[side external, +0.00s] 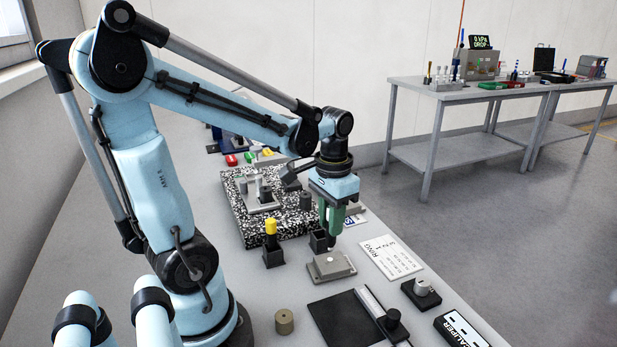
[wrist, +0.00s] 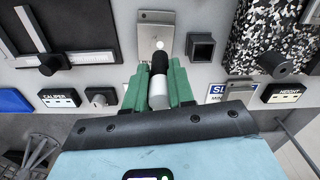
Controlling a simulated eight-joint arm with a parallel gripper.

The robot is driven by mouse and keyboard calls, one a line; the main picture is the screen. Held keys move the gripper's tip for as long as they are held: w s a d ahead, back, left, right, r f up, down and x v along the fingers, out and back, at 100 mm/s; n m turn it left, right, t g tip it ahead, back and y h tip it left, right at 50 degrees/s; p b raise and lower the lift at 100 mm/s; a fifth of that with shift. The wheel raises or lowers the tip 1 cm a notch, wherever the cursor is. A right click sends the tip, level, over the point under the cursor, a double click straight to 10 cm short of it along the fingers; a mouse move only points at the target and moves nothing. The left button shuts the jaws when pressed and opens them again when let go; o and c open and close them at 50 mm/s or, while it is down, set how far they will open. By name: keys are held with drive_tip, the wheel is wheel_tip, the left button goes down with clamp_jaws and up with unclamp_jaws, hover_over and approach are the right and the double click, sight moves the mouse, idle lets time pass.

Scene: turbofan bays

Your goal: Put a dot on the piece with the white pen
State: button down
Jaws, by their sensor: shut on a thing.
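My gripper (side external: 331,228) has green fingers, which also show in the wrist view (wrist: 159,88). They are shut on the white pen (wrist: 158,98), which has a white body, a black band and a white tip. The pen points down at a grey metal block with a raised flat top (side external: 331,265). That block shows in the wrist view (wrist: 155,30) as a plate partly hidden by the pen. The tip is over the block's near part; I cannot tell whether it touches. An empty dark square holder (wrist: 200,47) stands beside the block.
A yellow-capped pen (side external: 271,235) stands in another dark holder. A speckled slab (side external: 245,222) carries fixtures behind. A ring card (side external: 391,257), a round part on a black base (side external: 421,291), a black caliper plate (side external: 340,325) and a brass cylinder (side external: 284,321) lie around.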

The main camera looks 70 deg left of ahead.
drive_tip(key=shift+r, duration=2.05)
